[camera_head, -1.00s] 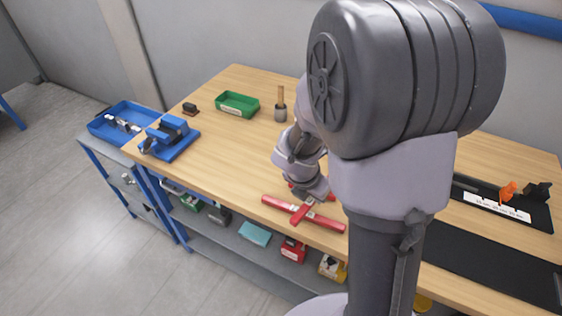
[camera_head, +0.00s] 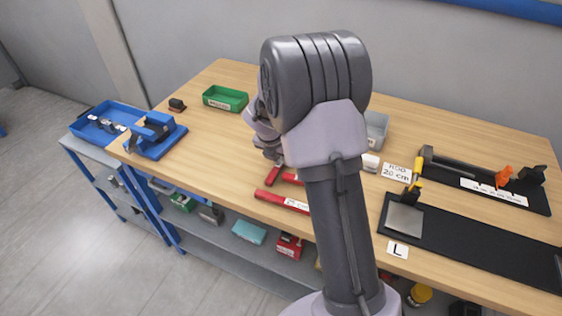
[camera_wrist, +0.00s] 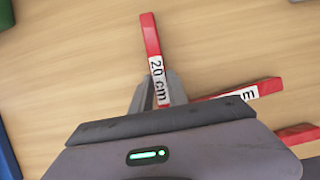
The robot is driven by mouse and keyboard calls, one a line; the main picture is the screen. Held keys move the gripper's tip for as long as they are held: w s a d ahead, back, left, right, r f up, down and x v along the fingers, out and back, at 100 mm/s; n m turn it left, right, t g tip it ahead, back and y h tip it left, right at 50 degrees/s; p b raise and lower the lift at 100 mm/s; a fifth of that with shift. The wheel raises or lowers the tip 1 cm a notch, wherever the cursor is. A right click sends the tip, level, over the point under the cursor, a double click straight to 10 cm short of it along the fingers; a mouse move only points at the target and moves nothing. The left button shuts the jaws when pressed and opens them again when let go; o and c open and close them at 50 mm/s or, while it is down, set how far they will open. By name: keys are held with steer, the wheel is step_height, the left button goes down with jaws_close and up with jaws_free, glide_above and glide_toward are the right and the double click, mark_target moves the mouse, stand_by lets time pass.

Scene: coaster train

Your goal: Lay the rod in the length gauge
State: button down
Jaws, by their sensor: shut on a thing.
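My gripper (camera_head: 272,158) is shut on a red rod (camera_wrist: 151,40) marked "20 cm". In the wrist view the rod sticks out beyond the fingers (camera_wrist: 157,95), its near part hidden by my gripper. Two other red rods (camera_wrist: 262,87) (camera_wrist: 297,133) lie on the bench behind and beside it. In the head view the held rod (camera_head: 275,175) shows just below my gripper, over the bench near those rods. The likely length gauge (camera_head: 478,188), a long black fixture with a white strip, an orange piece and a dark end block, is at the right, well away from my gripper.
A white card (camera_head: 396,172) reads "ROD 20 cm". A black board (camera_head: 470,240) with a grey plate (camera_head: 404,219) lies at the front right, by an "L" card (camera_head: 398,250). A grey bin (camera_head: 377,128), green tray (camera_head: 225,98) and blue fixture (camera_head: 155,136) stand around the bench.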

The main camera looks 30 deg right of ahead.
steer(key=shift+r, duration=0.15)
steer(key=c, duration=1.3)
jaws_free()
